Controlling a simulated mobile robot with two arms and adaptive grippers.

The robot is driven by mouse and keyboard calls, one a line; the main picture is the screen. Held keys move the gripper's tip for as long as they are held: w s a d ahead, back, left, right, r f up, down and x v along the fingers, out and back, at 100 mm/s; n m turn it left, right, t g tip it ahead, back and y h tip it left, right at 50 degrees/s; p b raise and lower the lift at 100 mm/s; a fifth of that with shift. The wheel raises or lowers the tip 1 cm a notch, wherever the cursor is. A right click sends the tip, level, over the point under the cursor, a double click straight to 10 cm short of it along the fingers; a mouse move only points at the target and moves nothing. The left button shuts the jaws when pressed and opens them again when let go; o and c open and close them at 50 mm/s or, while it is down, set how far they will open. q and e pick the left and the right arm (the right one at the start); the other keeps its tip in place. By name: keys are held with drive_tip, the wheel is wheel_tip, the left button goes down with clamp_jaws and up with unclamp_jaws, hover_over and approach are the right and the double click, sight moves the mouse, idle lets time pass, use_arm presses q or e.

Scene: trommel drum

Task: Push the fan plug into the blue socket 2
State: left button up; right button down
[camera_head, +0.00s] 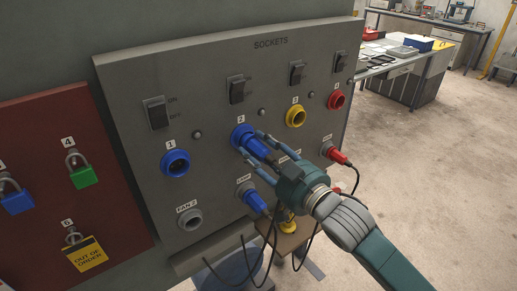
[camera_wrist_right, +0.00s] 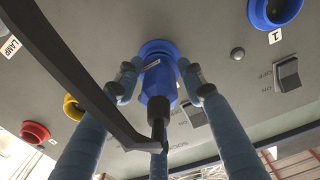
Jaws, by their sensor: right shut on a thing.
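The blue socket 2 (camera_head: 239,131) is the second in the upper row of the grey panel. It also shows in the right wrist view (camera_wrist_right: 158,47). My right gripper (camera_head: 262,152) is shut on a blue plug (camera_head: 256,148), with its fingers around the plug's body. In the right wrist view the plug (camera_wrist_right: 157,82) is lined up with the socket, its front end at or in the ring. I cannot tell how deep it sits. A black cable (camera_wrist_right: 85,75) runs from its rear. My left gripper is not in view.
Blue socket 1 (camera_head: 175,163) is to the left; yellow socket 3 (camera_head: 295,116) and a red socket (camera_head: 336,100) are to the right. Below are an empty grey FAN 2 socket (camera_head: 190,218), another blue plug (camera_head: 255,200) and a red plug (camera_head: 335,154). Black cables hang under the arm.

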sight(274, 163)
drive_tip(key=shift+p, duration=0.6)
idle(1.1)
drive_tip(key=shift+w+a, duration=0.25)
drive_tip(key=shift+w, duration=0.1)
idle(0.4)
drive_tip(key=c, duration=1)
unclamp_jaws()
drive_tip(key=shift+f, duration=0.1)
drive_tip(key=shift+s+d, duration=0.25)
drive_tip(key=shift+s, duration=0.05)
drive_tip(key=v, duration=1.1)
drive_tip(key=shift+s, duration=0.15)
